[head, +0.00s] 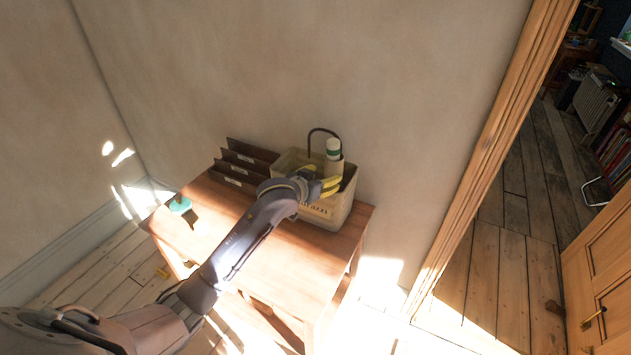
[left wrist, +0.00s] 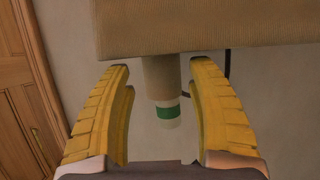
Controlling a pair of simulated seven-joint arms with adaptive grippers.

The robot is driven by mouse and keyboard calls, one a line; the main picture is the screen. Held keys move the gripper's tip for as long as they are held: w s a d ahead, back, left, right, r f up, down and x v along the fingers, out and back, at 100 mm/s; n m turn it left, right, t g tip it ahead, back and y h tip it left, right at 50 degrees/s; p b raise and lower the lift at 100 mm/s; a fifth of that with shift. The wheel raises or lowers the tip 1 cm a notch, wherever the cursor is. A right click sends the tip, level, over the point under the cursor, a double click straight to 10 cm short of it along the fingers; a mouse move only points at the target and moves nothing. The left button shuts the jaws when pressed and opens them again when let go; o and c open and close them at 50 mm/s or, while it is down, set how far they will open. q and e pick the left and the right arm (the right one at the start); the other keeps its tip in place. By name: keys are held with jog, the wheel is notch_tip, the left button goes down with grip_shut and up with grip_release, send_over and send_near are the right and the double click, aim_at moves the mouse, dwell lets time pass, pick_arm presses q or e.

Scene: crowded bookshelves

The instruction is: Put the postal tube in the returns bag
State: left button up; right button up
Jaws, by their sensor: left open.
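The postal tube (head: 333,155), brown with a green band and pale cap, stands in the returns bag (head: 338,213), its upper end sticking out above the rim. The bag is a beige fabric bag with a dark handle loop and lettering on its front, standing on the wooden table. My left gripper (head: 325,179) is open and empty at the bag, beside the tube. In the left wrist view, the tube (left wrist: 165,95) shows between and beyond the open yellow fingers (left wrist: 160,70), with the bag (left wrist: 200,25) across the top. The tube's lower end is hidden inside the bag. My right gripper is not in view.
A dark file sorter (head: 240,165) with labelled slots stands left of the bag. A teal object (head: 181,205) sits at the table's left end. The wall is close behind the table (head: 215,200). A wooden door frame rises to the right.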

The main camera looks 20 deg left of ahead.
pick_arm(q)
jog(key=shift+v, duration=2.5)
jog(key=shift+o, duration=0.4)
jog(key=shift+r, duration=0.1)
